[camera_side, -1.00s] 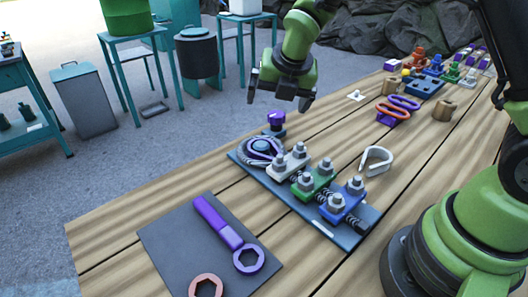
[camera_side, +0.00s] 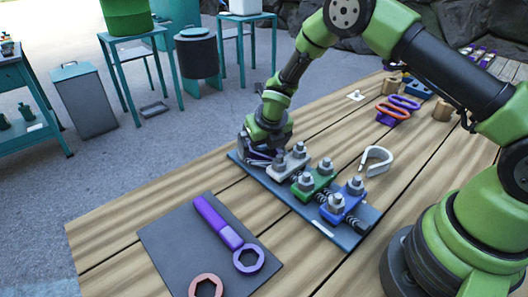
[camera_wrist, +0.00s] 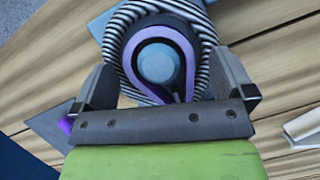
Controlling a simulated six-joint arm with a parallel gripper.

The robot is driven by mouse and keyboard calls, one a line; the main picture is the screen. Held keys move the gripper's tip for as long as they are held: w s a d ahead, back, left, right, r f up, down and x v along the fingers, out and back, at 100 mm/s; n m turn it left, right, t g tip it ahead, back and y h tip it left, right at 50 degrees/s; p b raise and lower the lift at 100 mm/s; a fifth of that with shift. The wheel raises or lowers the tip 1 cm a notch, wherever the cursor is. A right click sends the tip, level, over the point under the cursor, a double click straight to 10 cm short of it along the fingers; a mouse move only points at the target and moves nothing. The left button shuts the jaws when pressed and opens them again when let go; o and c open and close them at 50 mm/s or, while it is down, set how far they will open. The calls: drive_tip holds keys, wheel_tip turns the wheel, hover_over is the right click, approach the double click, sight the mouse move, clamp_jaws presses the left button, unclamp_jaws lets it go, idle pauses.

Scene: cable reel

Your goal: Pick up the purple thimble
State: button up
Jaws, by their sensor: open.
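The purple thimble (camera_wrist: 183,45) is a teardrop-shaped band around a blue-grey round post (camera_wrist: 157,63) in the wrist view. A black-and-white striped cable coil (camera_wrist: 120,25) curves around it. My gripper (camera_wrist: 163,62) is open, with one finger on each side of the thimble and coil. I cannot tell whether the fingers touch them. In the side view my gripper (camera_side: 264,152) is low over the far left end of the blue board (camera_side: 318,222) and hides most of the coil and thimble.
White, green (camera_side: 314,180) and blue (camera_side: 343,200) clamp blocks with bolts stand beside my gripper on the board. A white hook (camera_side: 377,158) lies to the right. A purple wrench (camera_side: 220,225) lies on a dark mat (camera_side: 180,240) in front. Bare planks lie between mat and board.

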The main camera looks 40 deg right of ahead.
drive_tip(key=shift+w+f, duration=0.25)
drive_tip(key=shift+f, duration=0.4)
drive_tip(key=c, duration=1.1)
